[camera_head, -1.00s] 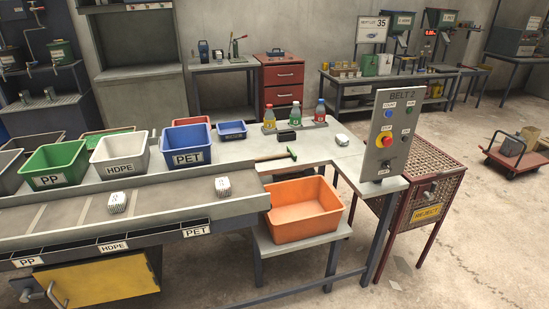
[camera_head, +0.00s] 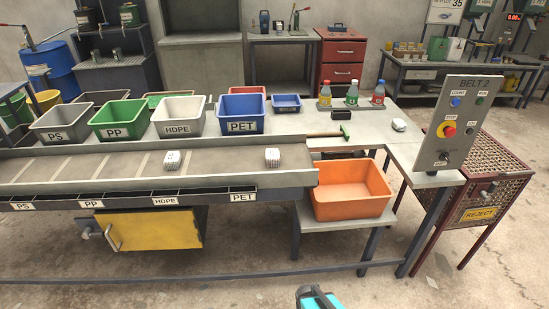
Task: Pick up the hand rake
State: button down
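What looks like the hand rake (camera_head: 326,135) lies on the grey work table, at the right end of the belt. My gripper's fingers do not show. A teal and dark part at the bottom edge may belong to my arm.
An orange bin (camera_head: 350,191) stands on a low shelf in front of the table. The floor in front is clear.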

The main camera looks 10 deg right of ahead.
aim_at(344, 132)
jog(key=u, duration=0.2)
jog(key=k, duration=0.55)
jog(key=z, duration=1.55)
jog(key=i, duration=1.25)
